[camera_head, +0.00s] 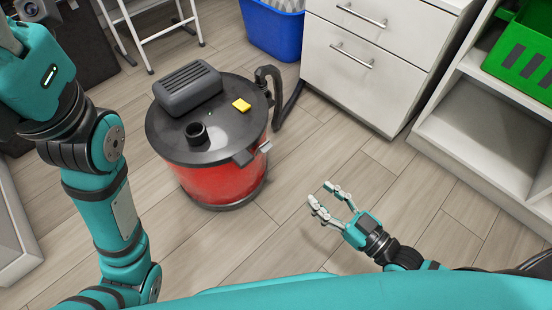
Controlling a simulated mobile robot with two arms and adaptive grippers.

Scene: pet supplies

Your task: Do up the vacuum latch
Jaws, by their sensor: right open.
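The vacuum (215,184) is a red drum with a black lid, standing upright on the floor left of centre. Its latch (254,152) is a dark tab with a paler metal piece at the lid's right front rim. I cannot tell how far the latch stands off the drum. My right gripper (321,195) is open and empty, apart from the vacuum, to the right of and nearer to me than the latch. My left arm (115,215) rises along the left side. Its gripper is not visible.
A black hose (274,90) curves off the vacuum's right side. A white drawer cabinet (365,65) and a blue bin (272,30) stand behind. White shelving (480,140) with a green crate (520,55) is on the right. The floor between the vacuum and shelving is clear.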

